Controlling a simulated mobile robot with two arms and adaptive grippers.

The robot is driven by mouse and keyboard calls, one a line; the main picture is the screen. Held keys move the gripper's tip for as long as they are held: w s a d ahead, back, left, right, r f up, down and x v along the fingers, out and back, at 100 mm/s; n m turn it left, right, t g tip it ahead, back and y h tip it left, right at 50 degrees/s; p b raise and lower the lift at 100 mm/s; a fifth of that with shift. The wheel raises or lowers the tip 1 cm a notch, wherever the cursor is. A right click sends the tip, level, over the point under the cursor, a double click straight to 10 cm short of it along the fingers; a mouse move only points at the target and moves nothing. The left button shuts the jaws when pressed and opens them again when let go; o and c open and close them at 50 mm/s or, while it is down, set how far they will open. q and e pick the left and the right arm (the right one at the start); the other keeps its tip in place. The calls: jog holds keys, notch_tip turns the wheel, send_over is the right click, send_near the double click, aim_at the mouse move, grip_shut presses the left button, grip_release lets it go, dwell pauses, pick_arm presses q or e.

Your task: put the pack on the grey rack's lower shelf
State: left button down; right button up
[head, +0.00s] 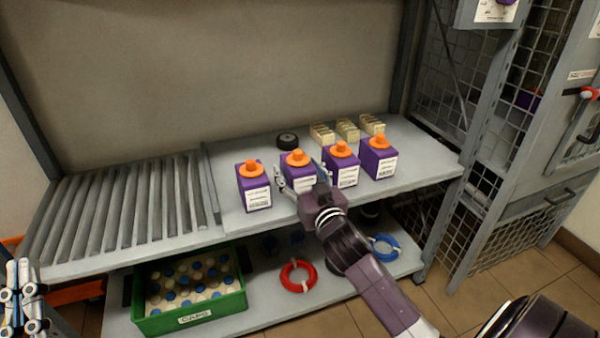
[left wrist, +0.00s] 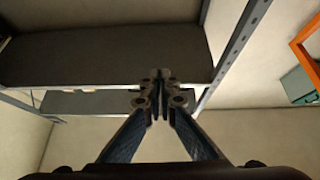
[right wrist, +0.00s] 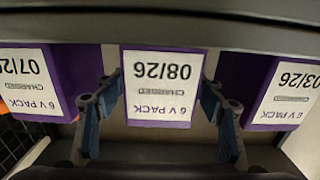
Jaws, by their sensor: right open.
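Several purple packs with orange knobs and white labels stand in a row on the grey rack's upper surface (head: 235,215). My right gripper (head: 300,180) is open around the second pack from the left (head: 297,158), one finger on each side. In the right wrist view that pack (right wrist: 160,90) appears upside down between the fingers, labelled 08/26; neighbouring packs (right wrist: 35,80) (right wrist: 285,90) flank it. The rack's lower shelf (head: 258,318) shows below. My left gripper (head: 22,298) is far left; in the left wrist view (left wrist: 160,92) its fingers are together and empty.
The lower shelf holds a green crate (head: 190,318) of caps, a red coil (head: 298,276) and a blue coil (head: 384,248). Rollers (head: 120,215) lie left of the packs. A black disc (head: 287,139) and cream blocks (head: 347,130) stand behind. A mesh cage (head: 500,180) is at right.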

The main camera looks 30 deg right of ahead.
jog(key=shift+s, duration=0.15)
jog(key=p+v, duration=0.2)
jog(key=v, duration=0.9)
pick_arm(q)
jog(key=w+f+g+y, duration=0.1)
jog(key=w+f+g, duration=0.2)
jog(key=f, duration=0.6)
jog(key=shift+w+a+f+g+y, duration=0.15)
jog(key=shift+f+g+y, duration=0.25)
jog(key=shift+g, duration=0.7)
pick_arm(e)
jog(key=s+a+r+n+y, duration=0.1)
jog(key=a+y, duration=0.2)
jog(key=a, duration=0.4)
jog(key=s+a+r+n+y, duration=0.1)
jog(key=a+r+n+y, duration=0.1)
jog(key=a, duration=0.6)
jog(key=s+a+r+n+t+y, duration=0.1)
jog(key=a+r+n+y, duration=0.1)
jog(key=a, duration=0.5)
jog(key=shift+a+y, duration=0.3)
jog(key=shift+y, duration=0.5)
jog(key=shift+f, duration=0.1)
